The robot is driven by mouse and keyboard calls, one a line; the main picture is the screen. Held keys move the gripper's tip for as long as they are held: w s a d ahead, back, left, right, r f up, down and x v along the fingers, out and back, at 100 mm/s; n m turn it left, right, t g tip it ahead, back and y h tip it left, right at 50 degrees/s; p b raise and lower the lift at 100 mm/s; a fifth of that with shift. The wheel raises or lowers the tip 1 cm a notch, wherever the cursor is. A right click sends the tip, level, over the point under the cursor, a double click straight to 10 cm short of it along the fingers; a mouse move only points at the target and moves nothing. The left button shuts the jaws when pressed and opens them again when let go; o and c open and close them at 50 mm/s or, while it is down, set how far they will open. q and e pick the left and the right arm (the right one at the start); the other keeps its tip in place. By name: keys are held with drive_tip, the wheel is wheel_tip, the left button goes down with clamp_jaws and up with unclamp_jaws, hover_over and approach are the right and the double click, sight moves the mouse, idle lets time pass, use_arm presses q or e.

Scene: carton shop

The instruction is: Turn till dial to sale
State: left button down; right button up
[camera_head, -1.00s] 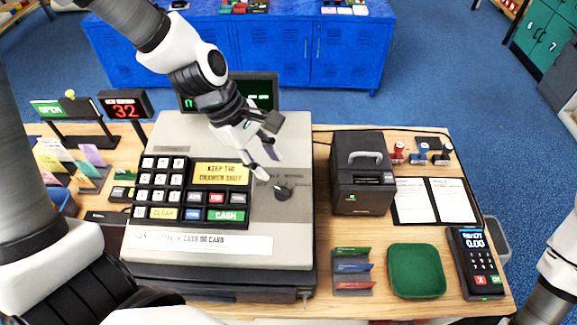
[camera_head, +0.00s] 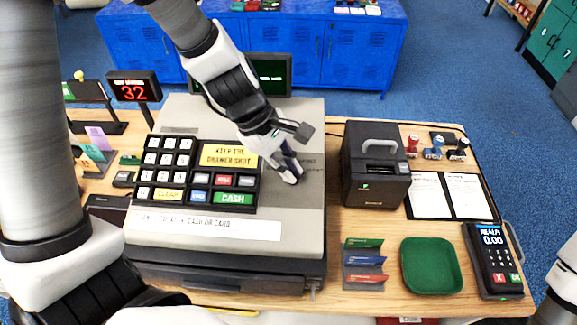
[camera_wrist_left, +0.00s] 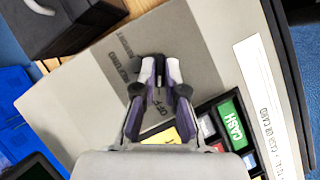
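The till (camera_head: 305,225) is a grey cash register with a dark key block and a yellow sign. Its dial, on the sloped top right of the keys, is hidden behind my left gripper's fingers. My left gripper (camera_head: 289,174) is down at the dial's place, its two fingers close together. In the left wrist view the fingertips (camera_wrist_left: 160,68) have a narrow gap with something dark in it, seemingly the dial. The printed label OFF (camera_wrist_left: 158,98) shows between the fingers, with other label words beside it. Where the dial points cannot be seen. My right gripper is out of view.
A black printer (camera_head: 375,190) stands right of the till. Beyond are stamps (camera_head: 433,153) and a clipboard (camera_head: 425,196). A green tray (camera_head: 431,265), a card rack (camera_head: 364,263) and a payment terminal (camera_head: 493,260) sit at the front right. A red number display (camera_head: 133,88) stands left.

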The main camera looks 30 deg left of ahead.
use_arm(q)
drive_tip(key=shift+s, duration=0.1)
drive_tip(key=m+g+p, duration=0.1)
drive_tip(key=m+p, duration=0.2)
drive_tip(key=shift+g, duration=0.4)
drive_tip(key=m+g+y+p, duration=0.1)
drive_tip(key=m+p, duration=0.1)
drive_tip(key=m, duration=0.1)
drive_tip(key=shift+d+f+m+g+y+p, duration=0.15)
drive_tip(key=shift+m+g+y+p, duration=0.25)
drive_tip(key=shift+m, duration=0.3)
